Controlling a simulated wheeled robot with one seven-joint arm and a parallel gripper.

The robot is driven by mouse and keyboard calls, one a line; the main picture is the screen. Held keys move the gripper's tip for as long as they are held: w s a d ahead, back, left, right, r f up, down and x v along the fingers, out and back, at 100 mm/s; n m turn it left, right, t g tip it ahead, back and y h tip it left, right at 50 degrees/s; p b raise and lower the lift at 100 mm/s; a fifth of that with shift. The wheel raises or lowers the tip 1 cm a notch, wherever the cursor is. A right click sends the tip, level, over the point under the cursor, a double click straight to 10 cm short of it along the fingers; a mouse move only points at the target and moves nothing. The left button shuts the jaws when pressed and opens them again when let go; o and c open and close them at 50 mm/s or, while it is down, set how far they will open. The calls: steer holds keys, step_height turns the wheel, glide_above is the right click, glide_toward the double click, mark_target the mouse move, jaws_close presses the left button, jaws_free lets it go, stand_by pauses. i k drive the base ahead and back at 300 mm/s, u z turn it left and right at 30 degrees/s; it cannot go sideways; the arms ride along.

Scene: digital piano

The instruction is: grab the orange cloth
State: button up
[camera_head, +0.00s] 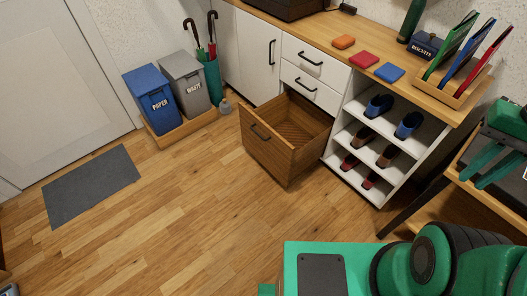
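The orange cloth (343,42) lies folded in a small flat square on the wooden top of the cabinet, at the upper middle of the head view. It is left of a red cloth and a blue cloth. My gripper (471,181) is at the right edge, with two green fingers pointing down and left. The fingers are apart with nothing seen between them. It is well to the right of and nearer than the orange cloth, not touching it.
A red cloth (363,60) and a blue cloth (389,73) lie beside it. A wooden drawer (281,156) stands pulled out below. Shoe shelves (350,179) are right of it. Bins (151,104) stand left. The middle floor is clear.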

mark_target(343, 42)
steer(key=u, duration=0.55)
steer(key=k, duration=0.7)
steer(key=u, duration=1)
steer(key=k, duration=0.65)
steer(key=u, duration=0.35)
steer(key=i, duration=1.95)
steer(key=z, duration=1.1)
steer(key=i, duration=0.95)
steer(key=z, duration=1)
steer(key=i, duration=0.5)
steer(key=z, duration=0.25)
